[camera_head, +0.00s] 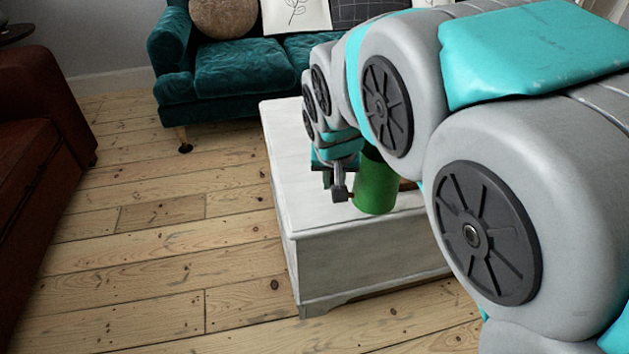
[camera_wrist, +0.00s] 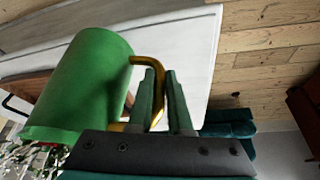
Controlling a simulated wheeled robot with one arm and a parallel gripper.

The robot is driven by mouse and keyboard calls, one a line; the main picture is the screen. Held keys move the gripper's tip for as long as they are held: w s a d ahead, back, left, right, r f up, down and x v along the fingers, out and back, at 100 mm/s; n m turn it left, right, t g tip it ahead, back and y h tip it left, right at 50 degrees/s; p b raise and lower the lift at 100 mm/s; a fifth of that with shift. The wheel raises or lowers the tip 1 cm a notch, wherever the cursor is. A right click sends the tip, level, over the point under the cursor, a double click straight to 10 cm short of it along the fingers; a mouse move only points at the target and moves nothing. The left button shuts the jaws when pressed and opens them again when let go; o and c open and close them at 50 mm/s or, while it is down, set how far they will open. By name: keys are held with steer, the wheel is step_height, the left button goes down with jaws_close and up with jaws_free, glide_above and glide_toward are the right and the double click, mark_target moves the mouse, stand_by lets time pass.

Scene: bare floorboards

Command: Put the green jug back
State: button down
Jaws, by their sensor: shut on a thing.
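The green jug (camera_head: 376,184) is upright at the near part of the white chest-like table (camera_head: 312,205). I cannot tell whether its base touches the top. In the wrist view the jug (camera_wrist: 82,85) fills the left side, with its brass handle (camera_wrist: 143,60) toward my gripper (camera_wrist: 162,72). My gripper's two fingers are shut on that handle. In the head view my gripper (camera_head: 341,190) is at the jug's left side, and my arm hides part of the jug and table.
A brown wooden tray or board (camera_head: 408,185) lies on the table beside the jug, mostly hidden. A teal sofa (camera_head: 235,70) stands behind and a brown leather seat (camera_head: 35,150) at left. The floorboards (camera_head: 190,250) between them are clear.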

steer(key=shift+w+a+f+p, duration=0.2)
steer(key=shift+w+a+f, duration=0.65)
steer(key=shift+w+a, duration=1)
steer(key=shift+w+a+f+p, duration=0.15)
steer(key=shift+w+a+f, duration=0.95)
steer(key=shift+a, duration=1.4)
steer(key=shift+w+a+f+p, duration=0.2)
steer(key=shift+w+a+f, duration=0.45)
steer(key=shift+w+a, duration=1.3)
steer(key=shift+s+a+f, duration=0.2)
steer(key=c, duration=0.8)
jaws_free()
steer(key=shift+c, duration=0.2)
steer(key=shift+r, duration=0.1)
